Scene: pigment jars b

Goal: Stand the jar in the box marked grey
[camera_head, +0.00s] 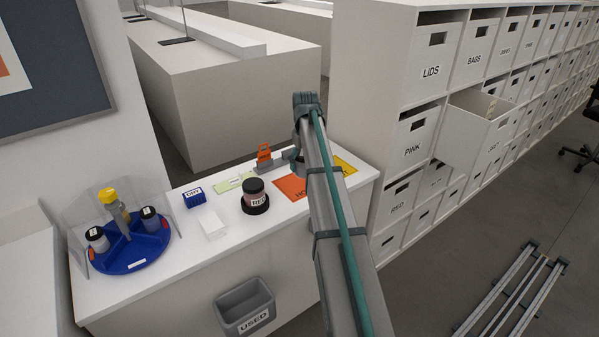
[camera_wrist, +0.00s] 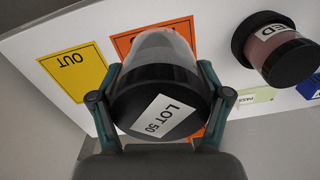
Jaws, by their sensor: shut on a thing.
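My gripper (camera_wrist: 160,103) is shut on a jar (camera_wrist: 160,105) with a black lid marked "LOT 50" and a pale grey body. In the wrist view the jar covers part of an orange card. I cannot tell whether it touches the counter. In the head view my arm hides most of the gripper (camera_head: 292,156), and the jar is not clearly visible. A white box (camera_head: 478,132) is pulled out from the shelving at right, its top open; its small label looks like "GREY". Something pale shows inside its far end.
A "USED" bin (camera_head: 245,306) hangs in front. Other shelf boxes are closed. Rails (camera_head: 510,300) lie on the floor.

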